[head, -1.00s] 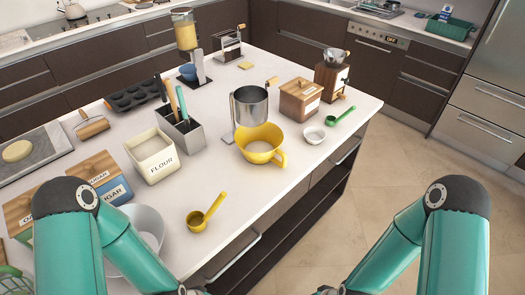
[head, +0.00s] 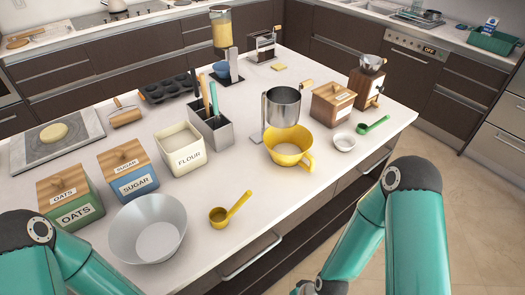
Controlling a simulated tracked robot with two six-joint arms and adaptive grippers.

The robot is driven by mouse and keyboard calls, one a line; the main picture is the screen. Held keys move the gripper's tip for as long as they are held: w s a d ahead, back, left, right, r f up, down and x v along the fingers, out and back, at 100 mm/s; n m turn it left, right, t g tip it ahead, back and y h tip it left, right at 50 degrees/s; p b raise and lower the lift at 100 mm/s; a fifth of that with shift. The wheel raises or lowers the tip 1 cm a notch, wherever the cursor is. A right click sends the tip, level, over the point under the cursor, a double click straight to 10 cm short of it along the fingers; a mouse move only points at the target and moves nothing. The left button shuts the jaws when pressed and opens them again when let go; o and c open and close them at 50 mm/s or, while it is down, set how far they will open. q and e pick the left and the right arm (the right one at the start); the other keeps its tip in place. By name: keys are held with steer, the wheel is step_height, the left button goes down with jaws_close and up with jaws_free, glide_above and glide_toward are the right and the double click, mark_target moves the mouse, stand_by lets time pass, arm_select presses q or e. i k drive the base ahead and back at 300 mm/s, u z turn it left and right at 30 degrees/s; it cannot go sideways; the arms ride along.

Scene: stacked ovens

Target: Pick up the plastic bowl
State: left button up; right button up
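A pale grey, wide bowl (head: 148,229) stands near the front edge of the worktop at lower left. A yellow bowl with a spout and handle (head: 289,147) stands near the middle of the worktop's front edge. I cannot tell from the picture which of these is plastic. Both look empty and nothing is holding them. My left arm comes in at the lower left, close to the grey bowl, and its gripper is out of frame. My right arm is at the lower right, off the worktop edge, and its fingers are out of frame below.
A yellow scoop (head: 229,210) lies right of the grey bowl. Oats (head: 70,200), sugar (head: 128,170) and flour (head: 181,149) canisters stand behind it. A metal sifter (head: 281,108) is behind the yellow bowl. A white dish (head: 344,142) and green spoon (head: 372,125) lie right of it.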

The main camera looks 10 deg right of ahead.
mark_target(287, 148)
steer(key=z, duration=0.3)
steer(key=i, duration=0.15)
steer(key=u, duration=2.9)
steer(key=k, duration=0.25)
steer(key=z, duration=0.35)
steer(key=k, duration=2.35)
steer(key=z, duration=0.95)
steer(key=i, duration=1.05)
steer(key=u, duration=0.05)
